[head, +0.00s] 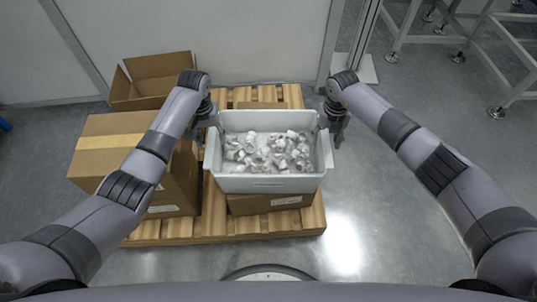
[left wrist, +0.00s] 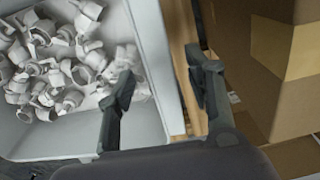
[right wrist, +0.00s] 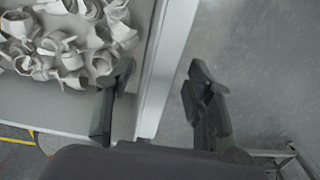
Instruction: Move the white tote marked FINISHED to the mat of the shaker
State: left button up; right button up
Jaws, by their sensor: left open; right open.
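The white tote (head: 268,184) is full of white caps or fittings (head: 265,152). It sits upright on a cardboard box on a wooden pallet. Its front has a small mark too small to read. My left gripper (head: 208,118) is open at the tote's left side. In the left wrist view its fingers (left wrist: 160,76) stand on either side of the tote's side wall. My right gripper (head: 337,122) is open at the right side. In the right wrist view its fingers (right wrist: 160,76) straddle the other side wall. I see no shaker or mat.
The wooden pallet (head: 235,228) carries a closed cardboard box (head: 100,150) left of the tote and the box (head: 270,203) under it. An open cardboard box (head: 150,80) stands behind at the left. A pale wall is at the back. Grey floor on the right is clear, with metal frames beyond.

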pick_arm(q)
jog(key=shift+f, duration=1)
pick_arm(e)
jog(key=shift+f, duration=1)
pick_arm(q)
jog(key=shift+c, duration=0.4)
pick_arm(e)
jog(key=shift+c, duration=0.3)
pick_arm(q)
grip_shut()
pick_arm(e)
grip_shut()
pick_arm(q)
jog(key=shift+w+r, duration=0.1)
jog(key=shift+r, duration=0.1)
pick_arm(e)
jog(key=shift+w+r, duration=0.1)
jog(key=shift+r, duration=0.05)
